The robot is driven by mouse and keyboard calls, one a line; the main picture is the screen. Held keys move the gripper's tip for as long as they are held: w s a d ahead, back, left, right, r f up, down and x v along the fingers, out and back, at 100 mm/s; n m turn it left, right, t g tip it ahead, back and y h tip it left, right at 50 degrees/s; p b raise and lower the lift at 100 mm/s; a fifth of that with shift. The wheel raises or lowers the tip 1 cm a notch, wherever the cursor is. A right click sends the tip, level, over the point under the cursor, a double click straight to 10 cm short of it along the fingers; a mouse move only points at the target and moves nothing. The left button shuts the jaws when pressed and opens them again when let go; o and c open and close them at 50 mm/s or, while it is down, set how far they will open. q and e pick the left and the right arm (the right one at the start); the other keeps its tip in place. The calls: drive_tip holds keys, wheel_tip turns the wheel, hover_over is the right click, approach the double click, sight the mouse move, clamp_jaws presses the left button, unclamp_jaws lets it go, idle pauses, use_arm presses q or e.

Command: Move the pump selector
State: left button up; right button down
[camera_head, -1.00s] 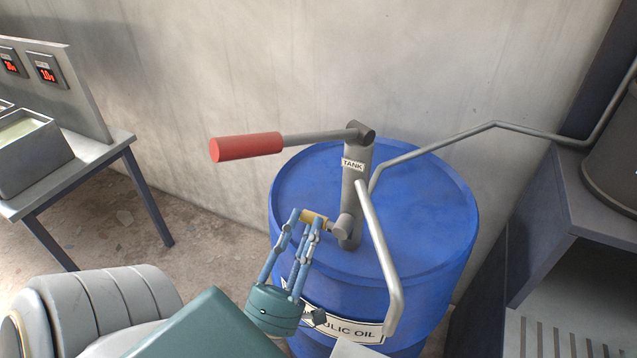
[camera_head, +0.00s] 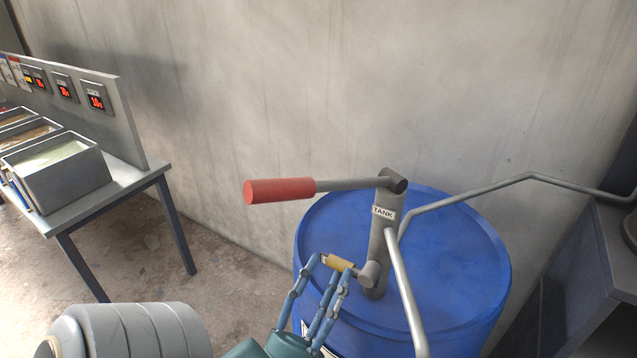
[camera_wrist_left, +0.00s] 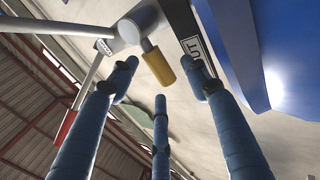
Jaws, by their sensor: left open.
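The pump selector is a small yellow handle (camera_head: 338,263) low on the grey pump post (camera_head: 382,240), which carries a TANK label. In the wrist view the yellow handle (camera_wrist_left: 158,66) hangs from a round grey hub (camera_wrist_left: 138,24), beside a plate whose label is partly hidden. My left gripper (camera_head: 326,275) has its blue fingers around the handle's outer end. In the wrist view the left gripper's fingers (camera_wrist_left: 160,85) are spread apart, with the handle between and beyond their tips. Whether any finger touches it I cannot tell. My right gripper is not in view.
The post stands on a blue drum (camera_head: 460,240). A red-gripped lever (camera_head: 280,190) sticks out left above my gripper. A bent grey pipe (camera_head: 405,290) runs down to its right. A table (camera_head: 150,180) with bins stands left, against the wall (camera_head: 400,80).

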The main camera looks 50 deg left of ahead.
use_arm(q)
drive_tip(key=v, duration=1.1)
drive_tip(key=shift+s, duration=0.2)
drive_tip(key=shift+f, duration=0.1)
